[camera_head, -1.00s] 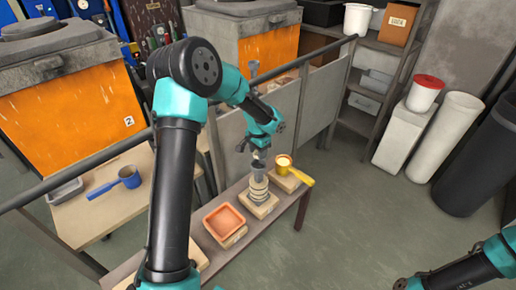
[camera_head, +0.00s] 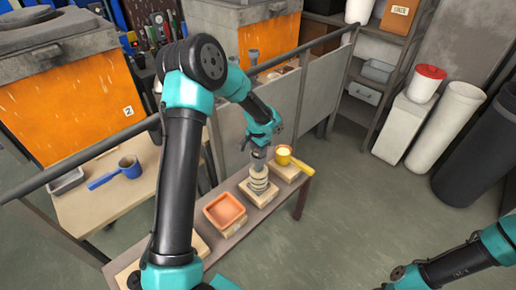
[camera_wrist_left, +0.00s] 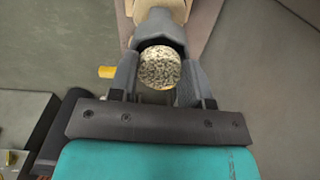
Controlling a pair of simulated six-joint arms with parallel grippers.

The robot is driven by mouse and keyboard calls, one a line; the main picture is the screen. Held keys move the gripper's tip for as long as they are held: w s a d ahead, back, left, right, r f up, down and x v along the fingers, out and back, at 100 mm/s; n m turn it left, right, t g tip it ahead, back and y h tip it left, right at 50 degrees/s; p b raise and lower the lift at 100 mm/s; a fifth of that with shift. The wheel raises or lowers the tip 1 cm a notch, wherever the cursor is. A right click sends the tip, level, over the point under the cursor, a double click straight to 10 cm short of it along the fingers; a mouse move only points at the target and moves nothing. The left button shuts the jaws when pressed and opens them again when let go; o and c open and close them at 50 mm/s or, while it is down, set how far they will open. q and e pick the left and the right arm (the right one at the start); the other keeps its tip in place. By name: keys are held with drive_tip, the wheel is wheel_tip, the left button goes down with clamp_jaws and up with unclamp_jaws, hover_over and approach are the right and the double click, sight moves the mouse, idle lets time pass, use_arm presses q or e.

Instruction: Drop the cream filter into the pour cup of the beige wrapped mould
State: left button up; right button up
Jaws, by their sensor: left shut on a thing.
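My left gripper (camera_head: 259,152) points down just above the beige wrapped mould (camera_head: 257,184). The mould stands upright on a pale block on the narrow bench. In the left wrist view my left gripper (camera_wrist_left: 158,75) is shut on the cream filter (camera_wrist_left: 160,68), a round speckled disc between its fingers. The filter is too small to make out in the head view. The pour cup at the top of the mould is mostly hidden by the gripper, and I cannot tell whether the filter touches it. My right arm shows at the lower right, but its gripper is out of the picture.
A yellow-handled cup (camera_head: 284,154) stands on a block close behind the mould to the right. An orange square tray (camera_head: 225,210) lies in front to the left. A grey panel (camera_head: 290,105) with a rail runs behind the bench. A blue-handled ladle (camera_head: 115,174) lies on the left table.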

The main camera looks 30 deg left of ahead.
idle(0.5)
use_arm(q)
drive_tip(key=o, duration=1)
wheel_tip(320, 180, up, 18)
drive_tip(key=shift+f, duration=0.25)
drive_tip(key=shift+f, duration=0.1)
idle(0.7)
